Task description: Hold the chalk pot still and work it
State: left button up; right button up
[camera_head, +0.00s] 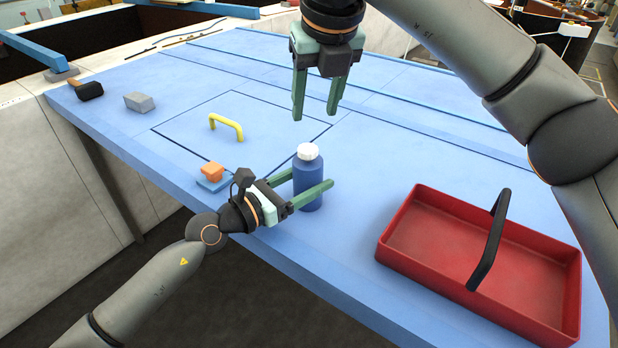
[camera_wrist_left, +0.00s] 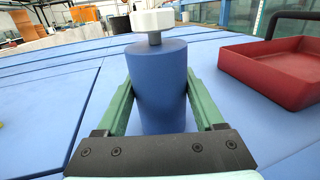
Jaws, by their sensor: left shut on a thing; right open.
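The chalk pot is a dark blue cylinder (camera_head: 307,180) with a white cap (camera_head: 308,152), standing upright on the blue bench top near its front edge. My left gripper (camera_head: 306,186) is shut on the pot's body, with one green finger on each side. In the left wrist view the pot (camera_wrist_left: 160,90) fills the space between the fingers, and the white cap (camera_wrist_left: 152,20) sits above it on a short grey neck. My right gripper (camera_head: 315,108) is open and empty, pointing down above and behind the pot, apart from the cap.
A red tray (camera_head: 400,222) with a black handle stands to the right. A yellow handle (camera_head: 227,124) sits on an outlined panel. An orange block on a blue piece (camera_head: 212,178) lies close to my left wrist. Grey (camera_head: 139,102) and black (camera_head: 89,90) blocks lie far left.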

aim_at(309, 149)
jog(key=shift+o, duration=0.5)
jog(key=n, duration=0.9)
jog(key=w+f+n, duration=0.1)
jog(key=n, duration=0.8)
jog(key=w+f+n, duration=0.1)
jog(key=n, duration=0.8)
jog(key=shift+w+a+f+n+t+y, duration=0.15)
jog(key=shift+a+n+t+y, duration=0.15)
jog(key=shift+a, duration=0.05)
jog(key=n, duration=0.5)
jog(key=shift+w+f, duration=0.2)
jog(key=shift+f, duration=0.05)
jog(key=n, duration=0.4)
jog(key=shift+w+f, duration=0.15)
jog(key=shift+w, duration=0.05)
jog(key=shift+f+n, duration=0.4)
jog(key=shift+a+f, duration=0.1)
jog(key=shift+f, duration=3)
